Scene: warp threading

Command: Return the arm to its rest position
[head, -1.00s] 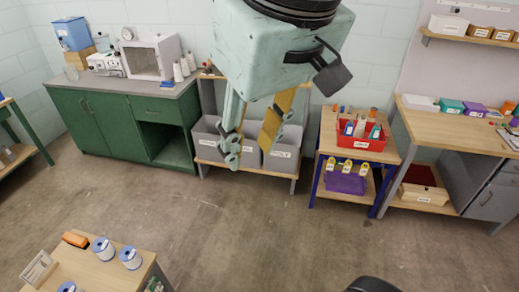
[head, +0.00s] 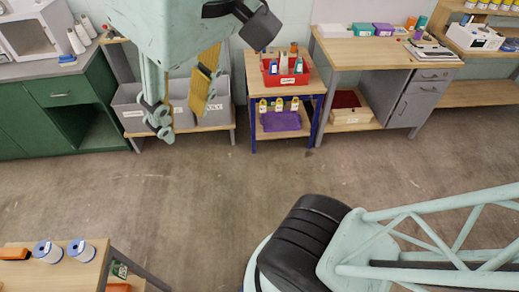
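My gripper (head: 187,108) hangs at the upper left of the head view, pointing down. Its two fingers, with yellow pads, stand apart with nothing between them. It is in the air in front of the grey bins. My arm's pale green wrist housing shows above it, cut off by the top edge. The pale green truss and black joint at the lower right are parts of my own arm or body.
A green cabinet (head: 60,100) stands at the left, with grey bins (head: 180,92) beside it. A small blue-legged table (head: 312,85) holds a red tray (head: 284,77). A wooden workbench (head: 385,53) stands right of it. A table with spools (head: 78,250) is at the lower left. The middle floor is clear.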

